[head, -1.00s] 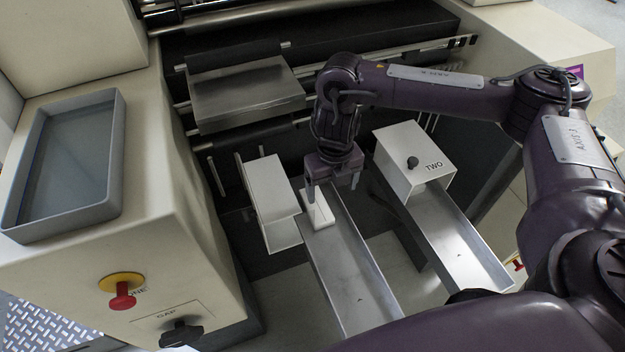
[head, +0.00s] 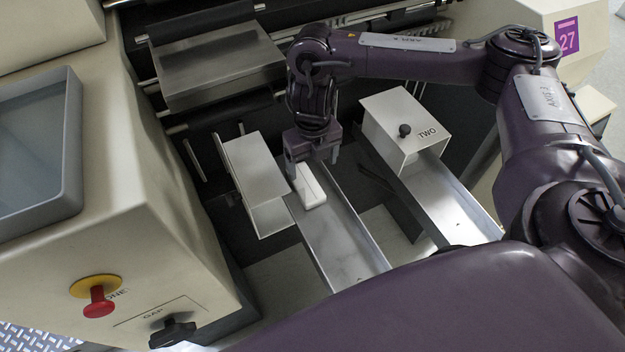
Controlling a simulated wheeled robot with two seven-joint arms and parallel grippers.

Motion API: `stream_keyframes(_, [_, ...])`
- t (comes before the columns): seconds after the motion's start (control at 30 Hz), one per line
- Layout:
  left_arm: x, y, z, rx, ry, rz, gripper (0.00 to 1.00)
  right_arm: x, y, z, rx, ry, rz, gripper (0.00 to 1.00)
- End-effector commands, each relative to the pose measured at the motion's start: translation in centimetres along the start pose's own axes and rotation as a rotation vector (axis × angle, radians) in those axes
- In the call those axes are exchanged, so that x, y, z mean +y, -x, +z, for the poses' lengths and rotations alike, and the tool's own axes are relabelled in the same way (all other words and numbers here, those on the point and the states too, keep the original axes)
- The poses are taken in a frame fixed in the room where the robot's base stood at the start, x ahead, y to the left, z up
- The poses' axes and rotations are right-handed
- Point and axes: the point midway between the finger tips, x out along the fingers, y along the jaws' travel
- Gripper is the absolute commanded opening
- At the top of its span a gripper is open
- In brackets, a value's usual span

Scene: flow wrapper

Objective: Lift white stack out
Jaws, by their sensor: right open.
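The white stack (head: 310,188) lies at the upper end of the left metal chute (head: 345,250), beside a white cover plate. My right gripper (head: 312,170) points down at the stack's far end. Its jaws are apart, with one finger at the left of the stack and the other to the right. I cannot tell whether either finger touches it. My left gripper is not in view.
A white box marked TWO (head: 405,125) covers the top of the right chute (head: 455,205). The white cover plate (head: 258,165) stands close at the left.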

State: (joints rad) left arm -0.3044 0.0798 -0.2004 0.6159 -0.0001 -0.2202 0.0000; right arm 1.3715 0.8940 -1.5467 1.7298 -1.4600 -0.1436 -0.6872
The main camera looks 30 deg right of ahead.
Motion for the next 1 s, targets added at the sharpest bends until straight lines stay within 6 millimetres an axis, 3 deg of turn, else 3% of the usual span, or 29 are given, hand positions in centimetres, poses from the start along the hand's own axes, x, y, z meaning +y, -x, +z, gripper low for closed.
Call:
stream_keyframes(0.03, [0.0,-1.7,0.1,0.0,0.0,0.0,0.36,0.0,-1.7,0.0,0.0,0.0,0.0,0.8])
stream_keyframes(0.3, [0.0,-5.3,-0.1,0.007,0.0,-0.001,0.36,0.0,-5.3,0.0,0.0,0.0,0.0,0.8])
stream_keyframes(0.47, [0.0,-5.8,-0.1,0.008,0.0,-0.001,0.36,0.0,-6.2,0.0,0.001,0.0,0.0,0.8])
stream_keyframes(0.8, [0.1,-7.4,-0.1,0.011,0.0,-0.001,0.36,0.0,-11.2,-0.1,0.004,-0.002,0.0,0.8])
stream_keyframes(1.0, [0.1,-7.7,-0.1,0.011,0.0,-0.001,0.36,0.0,-12.9,-0.1,0.002,-0.001,0.0,0.8])
